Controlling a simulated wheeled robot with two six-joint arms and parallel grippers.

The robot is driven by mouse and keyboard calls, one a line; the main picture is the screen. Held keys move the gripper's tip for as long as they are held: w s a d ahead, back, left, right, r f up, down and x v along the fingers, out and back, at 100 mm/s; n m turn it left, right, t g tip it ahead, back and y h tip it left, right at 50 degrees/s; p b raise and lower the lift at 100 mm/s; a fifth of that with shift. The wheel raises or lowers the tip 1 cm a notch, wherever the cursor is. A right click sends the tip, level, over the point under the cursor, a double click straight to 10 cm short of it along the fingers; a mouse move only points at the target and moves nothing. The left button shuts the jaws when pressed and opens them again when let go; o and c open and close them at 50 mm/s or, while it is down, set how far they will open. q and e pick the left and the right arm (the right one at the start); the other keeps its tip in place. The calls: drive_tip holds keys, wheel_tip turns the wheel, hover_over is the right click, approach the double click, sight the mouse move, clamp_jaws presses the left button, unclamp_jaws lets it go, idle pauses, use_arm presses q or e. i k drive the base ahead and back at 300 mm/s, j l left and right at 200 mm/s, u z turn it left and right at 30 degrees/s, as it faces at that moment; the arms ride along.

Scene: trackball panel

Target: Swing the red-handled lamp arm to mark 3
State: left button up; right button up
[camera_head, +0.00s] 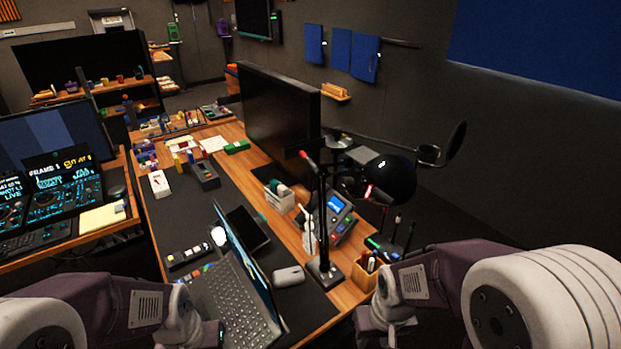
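A black lamp stand (322,225) rises from a flat base (323,272) at the right front of the desk. A small red piece (308,157), seemingly the handle, shows near its top, beside a thin dark arm. A dark round head (390,178) with a red glint is to the right; whether it belongs to this lamp is unclear. Numbered marks cannot be read. My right gripper (388,318) is low in the view, right of the lamp base and apart from it. My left gripper (187,328) is at the bottom, left of the laptop. Fingers of both are not clear.
An open laptop (238,300), a mouse (288,277) and a small screened device (337,205) lie around the lamp. A large monitor (277,115) stands behind it. A wooden holder (365,273) with pens sits at the desk's right edge.

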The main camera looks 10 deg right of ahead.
sight(321, 169)
drive_tip(key=i+l+u, duration=0.15)
drive_tip(key=l+u, duration=0.2)
drive_tip(key=l, duration=0.25)
drive_tip(key=l+u, duration=0.4)
drive_tip(key=l, duration=0.25)
drive_tip(key=l+u, duration=0.35)
drive_tip(key=l, duration=0.3)
drive_tip(key=i+l+u, duration=0.15)
drive_tip(key=l, duration=0.2)
drive_tip(key=i+l+u, duration=0.2)
drive_tip(key=l, duration=0.2)
drive_tip(key=k+j, duration=0.1)
drive_tip(key=k, duration=0.1)
